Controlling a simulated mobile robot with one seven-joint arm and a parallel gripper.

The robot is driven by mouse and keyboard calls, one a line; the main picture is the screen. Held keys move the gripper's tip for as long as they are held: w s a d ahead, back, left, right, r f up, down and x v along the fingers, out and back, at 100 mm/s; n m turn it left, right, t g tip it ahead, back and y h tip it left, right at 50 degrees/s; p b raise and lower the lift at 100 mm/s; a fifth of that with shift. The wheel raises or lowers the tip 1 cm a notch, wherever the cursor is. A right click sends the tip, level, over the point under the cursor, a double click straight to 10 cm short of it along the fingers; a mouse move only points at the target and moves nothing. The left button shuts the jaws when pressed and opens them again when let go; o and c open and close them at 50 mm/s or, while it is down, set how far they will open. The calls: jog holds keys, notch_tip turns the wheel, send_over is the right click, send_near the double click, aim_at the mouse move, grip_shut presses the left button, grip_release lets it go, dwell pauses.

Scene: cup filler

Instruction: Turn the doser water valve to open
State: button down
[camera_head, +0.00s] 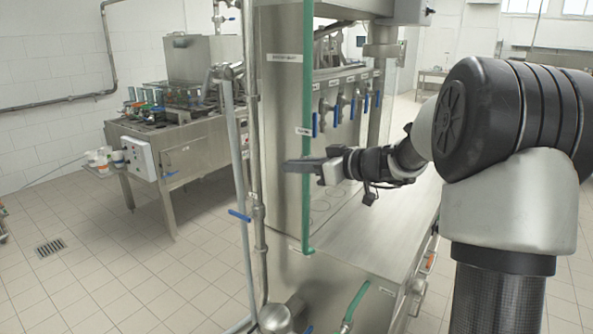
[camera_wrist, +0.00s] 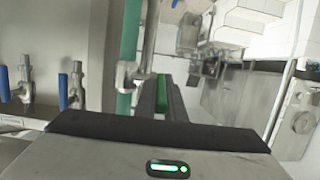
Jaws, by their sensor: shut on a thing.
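My gripper (camera_head: 300,166) reaches left across the front of the steel machine, at the vertical green pipe (camera_head: 308,80). In the wrist view, its two dark fingers (camera_wrist: 163,95) are shut on a narrow green piece (camera_wrist: 161,90), which looks like a valve handle. The label that would name the doser water valve is not readable. In the head view, the gripped piece is hidden by the gripper, and how far the valve is turned cannot be told.
Several blue-handled valves (camera_head: 338,110) line the machine front. A blue lever (camera_head: 240,215) is on a grey pipe at left. The steel worktop (camera_head: 385,220) lies below my arm. Another steel machine (camera_head: 195,160) stands at the back left. The tiled floor between is open.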

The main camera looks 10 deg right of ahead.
jog(key=shift+w+r+g+h+p, duration=0.15)
jog(key=shift+r+g+h+p, duration=0.2)
jog(key=shift+g+h+p, duration=0.6)
jog(key=g+h+p, duration=0.2)
jog(key=p, duration=0.1)
jog(key=shift+a+r, duration=0.1)
jog(key=shift+r, duration=0.05)
jog(key=g+h+p, duration=0.1)
jog(key=p, duration=0.1)
jog(key=g+h+p, duration=0.1)
jog(key=p, duration=0.1)
jog(key=shift+w+f, duration=0.15)
jog(key=shift+f, duration=0.25)
jog(key=shift+g+h, duration=0.25)
jog(key=shift+h, duration=0.1)
jog(key=c, duration=1.8)
grip_release()
jog(key=shift+a+f, duration=0.1)
jog(key=shift+c, duration=0.2)
jog(key=v, duration=1.7)
jog(key=shift+d+b, duration=0.2)
jog(key=shift+b, duration=0.2)
